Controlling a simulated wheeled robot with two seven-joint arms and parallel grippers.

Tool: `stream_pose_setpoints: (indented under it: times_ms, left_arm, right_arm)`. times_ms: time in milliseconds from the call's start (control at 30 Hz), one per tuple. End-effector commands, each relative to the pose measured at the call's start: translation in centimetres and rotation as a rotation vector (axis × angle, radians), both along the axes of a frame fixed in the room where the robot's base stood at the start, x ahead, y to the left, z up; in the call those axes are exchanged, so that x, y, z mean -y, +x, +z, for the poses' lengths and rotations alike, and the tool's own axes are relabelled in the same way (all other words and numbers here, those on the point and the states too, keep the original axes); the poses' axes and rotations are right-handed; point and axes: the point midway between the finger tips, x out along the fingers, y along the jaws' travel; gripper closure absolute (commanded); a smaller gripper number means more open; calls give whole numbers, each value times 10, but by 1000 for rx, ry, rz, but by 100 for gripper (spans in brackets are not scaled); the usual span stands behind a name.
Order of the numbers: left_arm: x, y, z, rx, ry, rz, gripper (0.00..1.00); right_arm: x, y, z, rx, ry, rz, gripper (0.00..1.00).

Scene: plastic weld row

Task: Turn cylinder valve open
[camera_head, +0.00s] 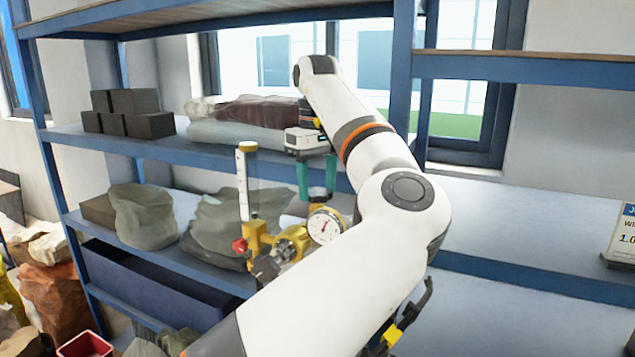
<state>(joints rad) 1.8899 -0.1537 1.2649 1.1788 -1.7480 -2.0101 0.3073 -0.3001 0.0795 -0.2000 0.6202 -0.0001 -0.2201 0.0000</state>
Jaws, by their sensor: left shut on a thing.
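A brass valve and regulator assembly (289,246) stands in front of the shelf, left of my arm. It has a round white dial gauge (325,226), a red knob (240,246) and an upright clear flow tube (244,185) with a yellow cap. My left gripper (317,192) points down from above with teal fingers. It is shut on a yellow top part of the assembly, just above the gauge. The fingers hide most of that part, so its turn position cannot be told. My left forearm hides the lower assembly and any cylinder body. My right gripper is not clearly seen.
A blue shelf rack (180,147) stands behind, holding dark boxes (128,112) and grey sacks (142,214). A black and yellow part (402,325) shows behind my arm, unclear what. A white sign (622,237) stands right. The right shelf is mostly bare.

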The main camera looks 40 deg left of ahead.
Motion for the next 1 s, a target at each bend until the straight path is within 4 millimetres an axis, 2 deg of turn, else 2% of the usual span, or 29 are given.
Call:
stream_pose_setpoints:
  times_ms: [233,267,367,633,767,867,1000]
  left_arm:
    - [0,0,1,1,1,-1,72]
    - [0,0,1,1,1,-1,46]
    - [0,0,1,1,1,-1,30]
    - [0,0,1,0,1,-1,28]
    - [0,0,7,1,-1,-2,28]
    - [0,0,22,5,-1,-4,28]
    - [0,0,55,7,-2,-6,28]
  right_arm:
    - [0,0,0,0,0,0,64]
    - [0,0,0,0,0,0,64]
    - [0,0,0,0,0,0,64]
    - [0,0,0,0,0,0,64]
    - [0,0,-1,0,0,0,64]
    - [0,0,-2,0,0,0,64]
    - [0,0,-1,0,0,0,64]
